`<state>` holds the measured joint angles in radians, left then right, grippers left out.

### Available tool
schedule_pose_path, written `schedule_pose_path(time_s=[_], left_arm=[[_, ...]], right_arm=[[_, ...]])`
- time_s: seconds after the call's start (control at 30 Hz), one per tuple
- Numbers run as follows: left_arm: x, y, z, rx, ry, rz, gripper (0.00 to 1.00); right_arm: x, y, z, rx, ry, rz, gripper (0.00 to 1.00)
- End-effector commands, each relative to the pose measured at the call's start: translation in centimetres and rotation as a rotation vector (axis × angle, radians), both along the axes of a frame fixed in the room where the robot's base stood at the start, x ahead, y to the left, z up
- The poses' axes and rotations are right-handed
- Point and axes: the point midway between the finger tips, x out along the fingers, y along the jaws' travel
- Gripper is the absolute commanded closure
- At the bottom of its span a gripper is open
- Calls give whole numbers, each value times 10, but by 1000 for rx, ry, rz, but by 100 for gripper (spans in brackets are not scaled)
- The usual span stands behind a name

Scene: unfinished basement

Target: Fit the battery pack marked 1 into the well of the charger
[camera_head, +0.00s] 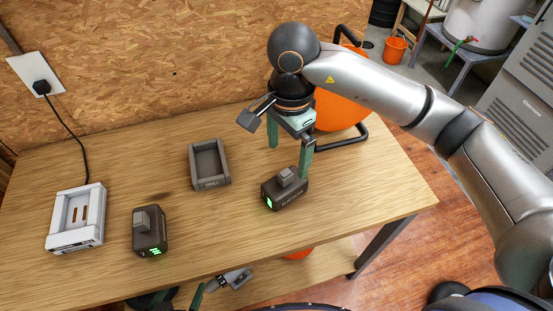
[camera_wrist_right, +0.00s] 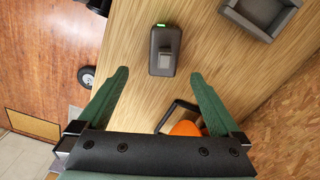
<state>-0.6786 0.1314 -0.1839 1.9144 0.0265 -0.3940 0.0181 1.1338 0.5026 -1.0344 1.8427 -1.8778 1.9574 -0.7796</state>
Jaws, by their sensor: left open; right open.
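The white charger (camera_head: 92,232) stands at the table's left, its well facing up and empty. One dark battery pack (camera_head: 148,238) with green lights stands right of it. Another dark pack (camera_head: 287,195), with a green light on its end, stands near the table's middle; it also shows in the right wrist view (camera_wrist_right: 163,64). I cannot read which pack is marked 1. My right gripper (camera_head: 288,163) is open and empty, just above and behind the middle pack. My left gripper (camera_head: 198,295) is open at the bottom edge, below the table's front edge and mostly cut off.
An empty grey open-topped holder (camera_head: 194,170) sits between the packs, farther back; it shows in the right wrist view (camera_wrist_right: 244,20). A black cord (camera_head: 70,132) runs from charger to wall outlet (camera_head: 30,70). An orange reel (camera_head: 338,112) stands at the table's back right. The right front is clear.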

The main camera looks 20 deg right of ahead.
Motion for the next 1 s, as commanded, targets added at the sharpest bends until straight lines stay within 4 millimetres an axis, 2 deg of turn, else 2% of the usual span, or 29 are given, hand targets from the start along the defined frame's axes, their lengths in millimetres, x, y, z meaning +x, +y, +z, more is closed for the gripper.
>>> schedule_pose_path(time_s=[0.17,0.4,0.7,1.0], left_arm=[[-1,0,1,0,3,1,0],[-1,0,4,0,1,0,0],[0,0,8,0,0,0,0],[0,0,13,0,-1,0,0]], right_arm=[[0,0,-11,-2,4,0,0],[-1,0,-54,-1,5,-1,0],[1,0,-80,0,2,-2,0],[5,0,-121,0,2,0,0]])
